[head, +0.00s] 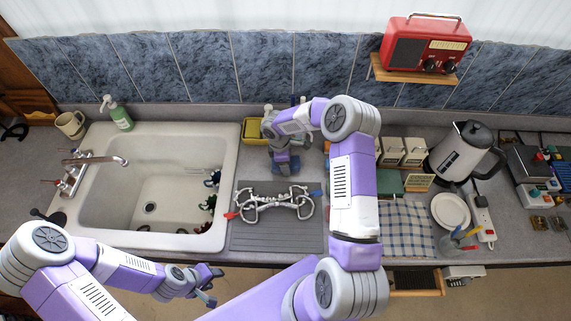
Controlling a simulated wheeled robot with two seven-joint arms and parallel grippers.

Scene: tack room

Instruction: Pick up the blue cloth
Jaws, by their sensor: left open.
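A blue-and-white checked cloth (405,226) lies flat on the counter at the right, near the front edge. It is the only blue cloth I can make out; my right arm's upright link stands just left of it and may hide its left edge. My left gripper (211,285) is open and empty in front of the counter edge, below the sink, far left of the cloth. My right gripper (285,163) points down over the back of the counter beside the sink, well left of the cloth; its fingers are too small to read.
A sink (232,180) with a tap (95,160) fills the left. Metal bits lie on a grey drain mat (275,242). Around the cloth stand a kettle (462,152), a white plate (450,210), a power strip (482,215) and a glass with brushes (452,243). A drawer (415,285) is open below.

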